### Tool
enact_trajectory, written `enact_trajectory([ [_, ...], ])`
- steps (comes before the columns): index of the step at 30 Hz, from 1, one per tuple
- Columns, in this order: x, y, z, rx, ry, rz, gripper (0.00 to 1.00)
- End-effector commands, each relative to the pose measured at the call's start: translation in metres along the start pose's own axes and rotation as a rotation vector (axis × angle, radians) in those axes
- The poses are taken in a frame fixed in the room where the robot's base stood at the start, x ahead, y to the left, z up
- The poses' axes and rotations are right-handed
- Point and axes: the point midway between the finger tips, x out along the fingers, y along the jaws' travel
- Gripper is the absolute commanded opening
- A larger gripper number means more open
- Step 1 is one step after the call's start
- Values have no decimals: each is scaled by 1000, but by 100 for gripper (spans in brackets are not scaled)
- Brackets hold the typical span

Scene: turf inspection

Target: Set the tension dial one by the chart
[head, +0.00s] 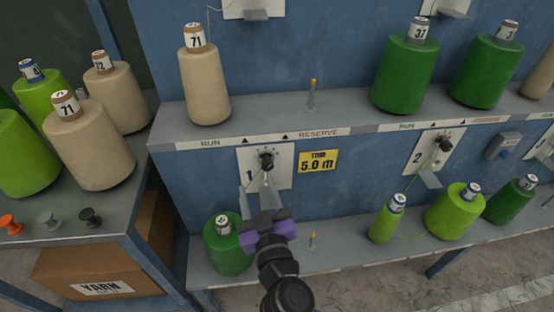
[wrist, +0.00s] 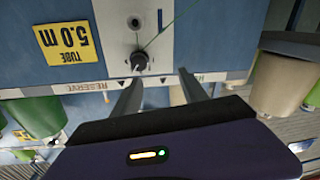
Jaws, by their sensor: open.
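Tension dial one is a black knob (head: 266,160) on a white plate (head: 282,178) marked 1, on the blue panel below the upper shelf. The knob also shows in the wrist view (wrist: 140,62), where the lettering is upside down. My gripper (head: 256,190), with a purple body, is open with pale fingers reaching toward the plate, just below the knob in the head view. In the wrist view its fingertips (wrist: 160,78) are apart, and the knob lies beyond them, nearer the left finger. I see nothing between them. I cannot identify a chart or read the dial's setting.
A yellow card (head: 318,161) reading TUBE 5.0 m is right of dial one. Dial two (head: 446,145) is farther right. A beige cone (head: 205,88) stands on the upper shelf. A dark green cone (head: 226,250) stands below, close to my gripper. A side table (head: 120,208) holds more cones.

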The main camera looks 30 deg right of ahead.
Motion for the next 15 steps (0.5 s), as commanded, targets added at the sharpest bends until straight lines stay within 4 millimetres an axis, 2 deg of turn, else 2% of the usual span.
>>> enact_trajectory([
  [3,-1,16,12,32,-20,76,51],
  [8,-1,26,14,100,-23,113,51],
  [11,7,26,14,111,-23,112,51],
  [15,26,29,13,110,-22,113,51],
])
